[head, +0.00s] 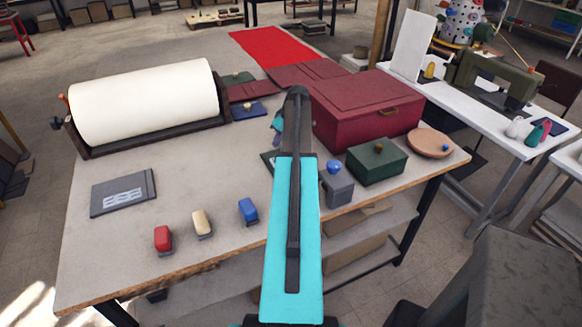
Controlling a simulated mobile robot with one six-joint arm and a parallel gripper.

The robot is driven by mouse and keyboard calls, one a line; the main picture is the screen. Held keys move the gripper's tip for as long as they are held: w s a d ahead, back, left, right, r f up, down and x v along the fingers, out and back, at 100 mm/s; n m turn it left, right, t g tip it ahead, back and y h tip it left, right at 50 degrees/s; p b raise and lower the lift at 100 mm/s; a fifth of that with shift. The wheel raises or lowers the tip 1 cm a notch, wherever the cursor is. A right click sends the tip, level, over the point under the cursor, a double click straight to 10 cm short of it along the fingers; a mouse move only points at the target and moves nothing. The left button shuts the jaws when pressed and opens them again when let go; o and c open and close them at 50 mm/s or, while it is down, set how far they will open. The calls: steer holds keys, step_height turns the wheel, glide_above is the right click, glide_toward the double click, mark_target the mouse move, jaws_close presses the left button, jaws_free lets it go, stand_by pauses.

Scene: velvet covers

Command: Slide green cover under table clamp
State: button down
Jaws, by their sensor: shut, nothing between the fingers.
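A flat dark green cover (238,78) with a small orange knob lies on the table behind the white roll's right end. A dark green box (377,161) with an orange knob stands near the table's right front. A grey block with a blue knob (338,184) sits at the front edge; I cannot tell whether it is the table clamp. My gripper (277,135) is mostly hidden behind my raised arm. Its small visible part looks shut and empty, above the middle of the table. A dark flat edge (267,160) shows below it, mostly hidden.
A large maroon box (365,108) fills the right of the table (200,180). A white roll (145,100) lies in a dark holder at left. A blue cover (249,111), a grey plate (123,193) and red, cream and blue blocks lie around.

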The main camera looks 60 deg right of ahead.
mark_target(279, 150)
steer(key=shift+s+a, duration=0.2)
steer(key=shift+s, duration=0.1)
stand_by(0.4)
steer(key=shift+s+a, duration=0.2)
steer(key=shift+s, duration=0.05)
steer(key=shift+s+a, duration=0.1)
stand_by(0.4)
steer(key=shift+s+a+b, duration=0.2)
steer(key=shift+s+b, duration=0.1)
steer(key=shift+s+a, duration=0.1)
stand_by(0.3)
steer(key=shift+s+a, duration=0.2)
steer(key=shift+s, duration=0.1)
steer(key=shift+s+a, duration=0.1)
steer(key=shift+s, duration=0.05)
stand_by(0.4)
steer(key=shift+s+a, duration=0.2)
steer(key=shift+s, duration=0.05)
steer(key=shift+s+a, duration=0.1)
steer(key=shift+s, duration=0.05)
stand_by(0.3)
